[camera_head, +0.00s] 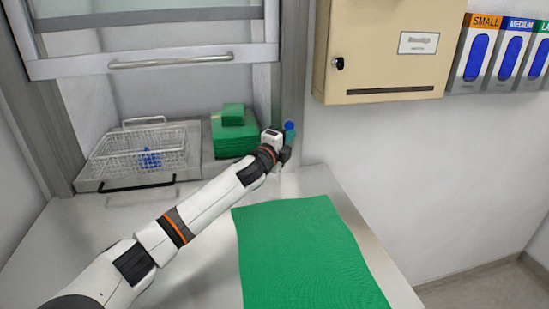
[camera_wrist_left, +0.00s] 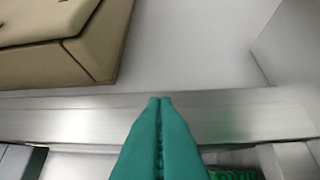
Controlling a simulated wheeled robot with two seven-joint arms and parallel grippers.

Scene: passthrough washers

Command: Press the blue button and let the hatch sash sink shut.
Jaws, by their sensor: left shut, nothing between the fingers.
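The hatch sash (camera_head: 170,60), a framed pane with a bar handle, is raised at the upper left in the head view, with the hatch open beneath it. The blue button (camera_head: 289,126) is a small blue spot on the right frame post, partly covered by my gripper. My left gripper (camera_head: 290,137) is at the button; whether it touches cannot be told. Its teal fingers are shut and empty, and in the left wrist view they (camera_wrist_left: 160,100) point at the metal post (camera_wrist_left: 230,115). The button cannot be made out there. My right gripper is out of view.
A green mat (camera_head: 300,250) lies on the metal counter (camera_head: 205,240). A beige cabinet (camera_head: 380,50) and glove dispensers (camera_head: 478,50) hang at right.

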